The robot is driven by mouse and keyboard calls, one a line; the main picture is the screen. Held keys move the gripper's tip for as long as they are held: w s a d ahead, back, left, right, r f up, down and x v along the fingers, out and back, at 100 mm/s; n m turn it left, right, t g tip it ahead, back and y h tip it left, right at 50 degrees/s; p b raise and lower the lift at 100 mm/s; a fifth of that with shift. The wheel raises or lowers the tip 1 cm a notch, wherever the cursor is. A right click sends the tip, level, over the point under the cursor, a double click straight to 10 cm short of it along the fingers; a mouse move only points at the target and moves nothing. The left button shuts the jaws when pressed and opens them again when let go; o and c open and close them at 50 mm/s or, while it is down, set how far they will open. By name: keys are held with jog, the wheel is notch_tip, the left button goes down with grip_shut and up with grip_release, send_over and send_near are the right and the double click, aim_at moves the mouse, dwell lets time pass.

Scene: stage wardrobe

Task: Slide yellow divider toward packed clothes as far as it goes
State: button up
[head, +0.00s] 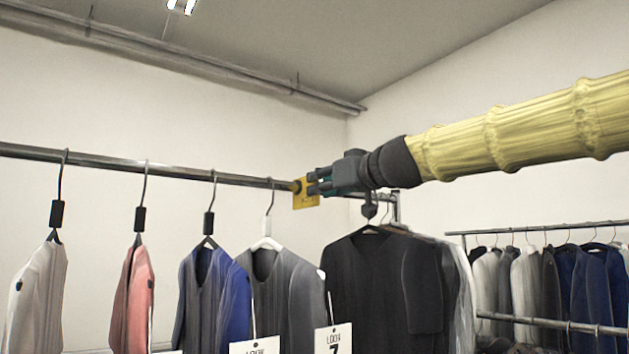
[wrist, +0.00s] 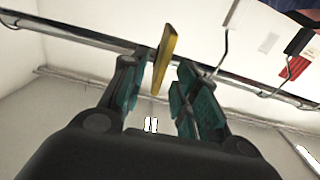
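The yellow divider (head: 306,197) hangs on the metal clothes rail (head: 235,178), between the spaced garments on the left and the packed clothes (head: 385,285) on the right. My gripper (head: 316,181) reaches in from the right, its fingertips at the divider. In the wrist view the divider (wrist: 163,60) stands edge-on between the two teal-padded fingers (wrist: 158,70). A gap shows on its left, and it sits nearer the right finger; contact there is unclear. The gripper is open. My wrist hides part of the rail above the packed clothes.
A grey garment on a white hanger (head: 277,285) hangs just left of the divider; blue (head: 215,290), pink (head: 134,300) and white (head: 38,300) ones follow further left. A second rack with dark clothes (head: 590,280) stands at the right. Number tags hang low in front.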

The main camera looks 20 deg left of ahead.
jog(key=shift+p+x, duration=0.45)
jog(key=shift+x, duration=1.25)
jog(key=shift+c, duration=0.2)
grip_shut()
